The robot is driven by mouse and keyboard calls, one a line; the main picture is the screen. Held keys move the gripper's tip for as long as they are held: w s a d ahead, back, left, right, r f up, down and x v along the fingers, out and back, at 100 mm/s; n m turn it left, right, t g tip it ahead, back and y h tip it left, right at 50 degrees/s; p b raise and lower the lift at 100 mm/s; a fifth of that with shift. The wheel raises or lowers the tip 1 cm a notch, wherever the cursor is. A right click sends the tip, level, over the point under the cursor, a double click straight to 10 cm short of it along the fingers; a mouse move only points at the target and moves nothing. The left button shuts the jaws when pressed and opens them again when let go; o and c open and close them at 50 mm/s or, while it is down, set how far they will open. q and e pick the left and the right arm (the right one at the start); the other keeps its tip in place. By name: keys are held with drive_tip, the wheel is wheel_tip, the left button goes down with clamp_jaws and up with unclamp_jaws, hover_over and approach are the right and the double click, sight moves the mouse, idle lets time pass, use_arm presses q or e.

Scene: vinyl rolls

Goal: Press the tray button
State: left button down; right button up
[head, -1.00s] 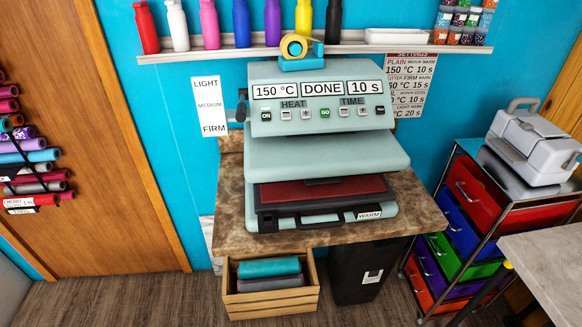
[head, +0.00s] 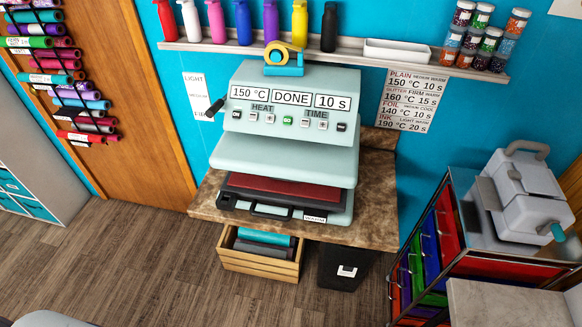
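The heat press (head: 285,155) stands on a brown stone-topped table against the blue wall. Its panel reads 150 °C, DONE and 10 s, with a green GO button (head: 288,121) among several small buttons. Below the upper plate, the tray (head: 262,210) is a dark frame with a red pad (head: 280,192) and a black front handle. A label (head: 315,216) sits at the tray front's right, too small to read now. I cannot make out a separate tray button. Neither of my grippers is in view.
A wooden crate (head: 258,268) with rolls and a black bin (head: 343,268) stand below the table. A drawer cart (head: 425,262) with a grey machine (head: 522,200) is at the right. Wood floor (head: 120,235) is clear at the left.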

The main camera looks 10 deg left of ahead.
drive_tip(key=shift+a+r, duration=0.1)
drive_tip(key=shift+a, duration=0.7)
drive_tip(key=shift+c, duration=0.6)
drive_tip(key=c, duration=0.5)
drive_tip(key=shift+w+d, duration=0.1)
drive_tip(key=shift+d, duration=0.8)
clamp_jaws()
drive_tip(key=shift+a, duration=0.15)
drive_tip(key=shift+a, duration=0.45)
